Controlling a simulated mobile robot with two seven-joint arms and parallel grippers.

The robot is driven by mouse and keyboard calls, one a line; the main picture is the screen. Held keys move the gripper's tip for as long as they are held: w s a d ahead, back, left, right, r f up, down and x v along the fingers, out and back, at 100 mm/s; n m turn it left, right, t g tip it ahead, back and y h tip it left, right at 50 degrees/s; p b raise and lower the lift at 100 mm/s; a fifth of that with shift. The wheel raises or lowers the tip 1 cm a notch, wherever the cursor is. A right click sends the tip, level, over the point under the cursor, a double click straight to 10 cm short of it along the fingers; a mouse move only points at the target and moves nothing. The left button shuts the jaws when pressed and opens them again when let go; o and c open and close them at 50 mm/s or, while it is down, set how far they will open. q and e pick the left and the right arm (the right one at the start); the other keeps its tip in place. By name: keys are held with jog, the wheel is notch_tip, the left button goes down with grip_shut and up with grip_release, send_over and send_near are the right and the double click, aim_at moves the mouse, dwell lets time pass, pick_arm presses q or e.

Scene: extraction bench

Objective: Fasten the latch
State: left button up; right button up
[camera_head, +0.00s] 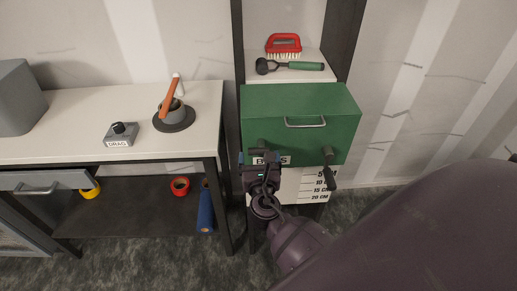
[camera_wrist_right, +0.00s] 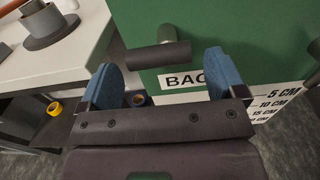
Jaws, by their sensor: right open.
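A green box (camera_head: 300,105) with a metal handle (camera_head: 305,123) stands on a white stand, its front facing me. Two dark grey latches are on its front: a left latch (camera_head: 262,143) and a right latch (camera_head: 329,168). My right gripper (camera_head: 261,156) is in front of the left latch and partly covers it and the label. In the wrist view the left latch (camera_wrist_right: 160,55) is a thick bar with a round knob above it. It lies just beyond the blue fingertips of my open, empty right gripper (camera_wrist_right: 168,80); contact cannot be told. My left gripper is not in view.
A red brush (camera_head: 284,44) and a green-handled tool (camera_head: 300,66) lie on the shelf behind the box. The left bench (camera_head: 75,120) holds a dark pot and a small DRAG box. A dark post stands left of the green box.

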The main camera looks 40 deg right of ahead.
aim_at(258, 150)
jog(key=shift+x, duration=1.95)
jog(key=c, duration=0.9)
